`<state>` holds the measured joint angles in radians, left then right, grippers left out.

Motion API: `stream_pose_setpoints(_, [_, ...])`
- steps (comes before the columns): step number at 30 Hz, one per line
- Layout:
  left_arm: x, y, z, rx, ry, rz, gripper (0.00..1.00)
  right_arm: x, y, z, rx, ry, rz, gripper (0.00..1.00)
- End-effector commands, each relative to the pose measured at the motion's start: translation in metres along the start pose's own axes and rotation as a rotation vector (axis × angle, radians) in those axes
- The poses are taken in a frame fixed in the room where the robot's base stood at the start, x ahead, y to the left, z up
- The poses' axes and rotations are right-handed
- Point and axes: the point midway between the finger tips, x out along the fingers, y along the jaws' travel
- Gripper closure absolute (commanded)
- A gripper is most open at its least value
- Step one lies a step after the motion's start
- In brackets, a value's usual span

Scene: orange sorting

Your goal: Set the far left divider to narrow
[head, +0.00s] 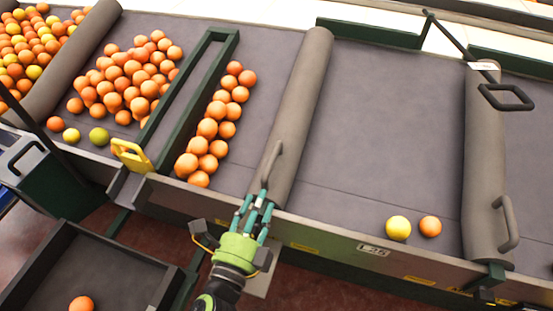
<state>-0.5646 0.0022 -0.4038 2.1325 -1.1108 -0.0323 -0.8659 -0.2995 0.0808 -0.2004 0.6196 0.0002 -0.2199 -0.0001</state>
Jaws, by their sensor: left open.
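Three long grey padded dividers lie across the sorting belt: a left one (72,58), a middle one (303,100) and a right one (483,160). I cannot tell for certain which one the task calls far left. The middle divider is tilted, its near end further left than its far end, with a grey loop handle (271,163) near its front. My left gripper (257,203) is open, its teal fingers pointing up at the lower end of that handle. Whether they touch it I cannot tell. My right gripper is not in view.
A green frame (222,42) with a yellow handle (131,157) stands among many oranges (128,75) left of the middle divider. A yellow fruit (398,228) and an orange (430,226) lie near the right divider. A dark bin (110,262) stands below the belt. The belt's middle right is clear.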

Motion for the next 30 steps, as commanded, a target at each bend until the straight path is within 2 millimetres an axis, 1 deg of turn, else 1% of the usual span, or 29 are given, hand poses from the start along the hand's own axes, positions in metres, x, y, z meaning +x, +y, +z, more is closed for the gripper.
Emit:
stream_pose_setpoints(1, [-0.011, 0.001, 0.0, -0.004, -0.003, 0.006, 0.59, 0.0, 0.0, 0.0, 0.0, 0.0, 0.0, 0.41])
stream_pose_setpoints(6, [-0.04, 0.001, 0.0, -0.004, -0.003, 0.006, 0.59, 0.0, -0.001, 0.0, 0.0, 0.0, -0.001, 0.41])
stream_pose_setpoints(9, [-0.054, 0.001, 0.0, -0.002, -0.003, 0.006, 0.59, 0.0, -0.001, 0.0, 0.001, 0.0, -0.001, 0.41])
stream_pose_setpoints(13, [-0.068, 0.001, 0.0, -0.002, -0.001, 0.004, 0.59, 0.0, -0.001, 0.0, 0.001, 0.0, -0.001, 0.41])
stream_pose_setpoints(18, [-0.076, 0.0, 0.0, 0.001, -0.001, 0.001, 0.59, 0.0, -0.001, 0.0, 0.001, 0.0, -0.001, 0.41])
stream_pose_setpoints(26, [-0.076, 0.0, 0.0, 0.001, 0.0, 0.0, 0.59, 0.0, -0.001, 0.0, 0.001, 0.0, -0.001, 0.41])
stream_pose_setpoints(29, [-0.072, 0.0, -0.001, -0.012, 0.002, -0.003, 0.59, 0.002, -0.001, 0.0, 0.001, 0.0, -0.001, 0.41])
stream_pose_setpoints(30, [-0.067, 0.0, -0.002, -0.033, 0.007, -0.008, 0.59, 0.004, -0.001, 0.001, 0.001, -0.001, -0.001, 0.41])
